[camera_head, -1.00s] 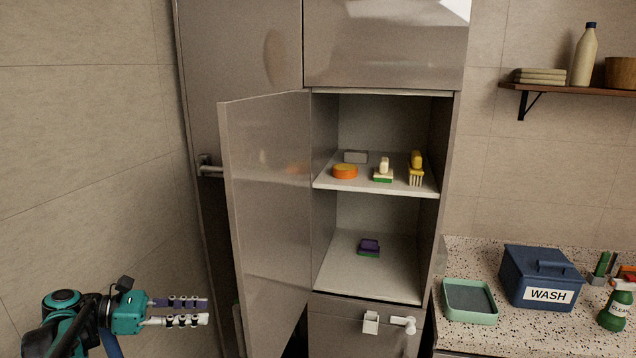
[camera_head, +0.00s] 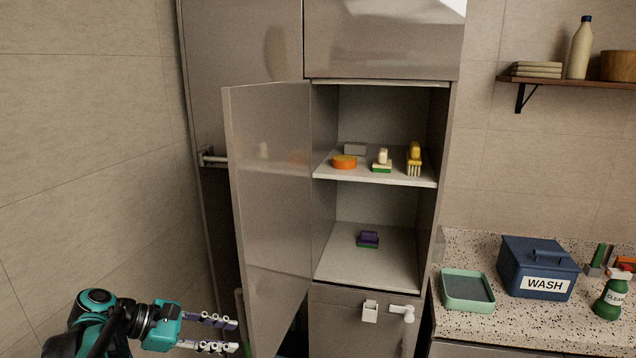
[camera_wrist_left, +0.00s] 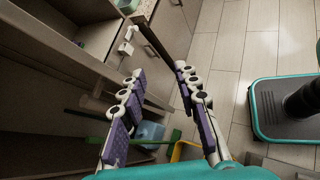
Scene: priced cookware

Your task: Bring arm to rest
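My left gripper (camera_head: 232,335) is at the lower left in the head view, in front of and left of the open cabinet door (camera_head: 270,200). Its two fingers stand apart with nothing between them. In the left wrist view the open fingers (camera_wrist_left: 160,95) point toward the lower cabinet fronts and the floor. My right gripper is not in either view.
The open cabinet holds an orange round item (camera_head: 344,161), brushes and a purple sponge (camera_head: 368,239) on its shelves (camera_head: 335,262). On the counter at right are a green tray (camera_head: 467,306), a blue WASH bin (camera_head: 540,270) and a green bottle (camera_head: 611,299).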

